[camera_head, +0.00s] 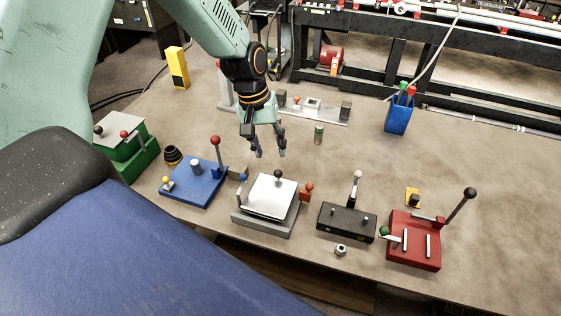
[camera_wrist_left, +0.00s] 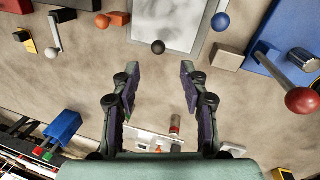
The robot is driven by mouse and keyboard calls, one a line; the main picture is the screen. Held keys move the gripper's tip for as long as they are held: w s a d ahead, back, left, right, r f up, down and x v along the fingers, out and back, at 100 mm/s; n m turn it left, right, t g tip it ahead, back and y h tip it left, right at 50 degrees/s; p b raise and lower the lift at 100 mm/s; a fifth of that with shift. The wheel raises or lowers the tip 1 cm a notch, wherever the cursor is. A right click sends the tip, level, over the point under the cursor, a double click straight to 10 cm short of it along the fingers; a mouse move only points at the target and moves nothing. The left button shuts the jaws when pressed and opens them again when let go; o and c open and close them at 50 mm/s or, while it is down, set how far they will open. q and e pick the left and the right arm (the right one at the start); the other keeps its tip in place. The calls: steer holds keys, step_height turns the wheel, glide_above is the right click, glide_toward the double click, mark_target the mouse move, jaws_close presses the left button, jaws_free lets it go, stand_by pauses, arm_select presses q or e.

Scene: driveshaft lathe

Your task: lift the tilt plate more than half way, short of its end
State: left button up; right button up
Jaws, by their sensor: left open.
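The tilt plate (camera_head: 270,198) is a pale silver square plate on a grey base (camera_head: 262,226), with a black ball knob (camera_head: 278,174) at its far edge. The plate looks flat or nearly flat on its base. My left gripper (camera_head: 270,154) hangs from above, just behind the knob, open and empty, its fingers pointing down. In the left wrist view the plate (camera_wrist_left: 172,22) is at the top, and the knob (camera_wrist_left: 158,47) shows beyond the open left gripper (camera_wrist_left: 158,68), apart from both fingers. My right gripper is not in view.
An orange knob (camera_head: 308,187) and a blue knob (camera_head: 243,177) flank the plate. A blue fixture (camera_head: 190,188) with a red-ball lever stands left, a black box (camera_head: 345,224) and red fixture (camera_head: 415,250) right. A small green cylinder (camera_head: 319,134) stands behind. The table front right is clear.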

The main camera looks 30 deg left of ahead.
mark_target(278, 171)
arm_select(q)
steer(key=f, duration=0.2)
steer(key=d+f+b, duration=0.1)
steer(key=f, duration=0.4)
steer(key=shift+w+d+f+b, duration=0.1)
steer(key=shift+w+d+b, duration=0.2)
steer(key=shift+b, duration=0.1)
steer(key=shift+d+f, duration=0.15)
steer(key=shift+f, duration=0.1)
steer(key=shift+s+a+r, duration=0.15)
steer(key=shift+a, duration=0.05)
steer(key=shift+c, duration=0.4)
steer(key=shift+w+d, duration=0.1)
steer(key=shift+w, duration=0.15)
steer(key=c, duration=0.4)
steer(key=shift+s, duration=0.15)
jaws_close()
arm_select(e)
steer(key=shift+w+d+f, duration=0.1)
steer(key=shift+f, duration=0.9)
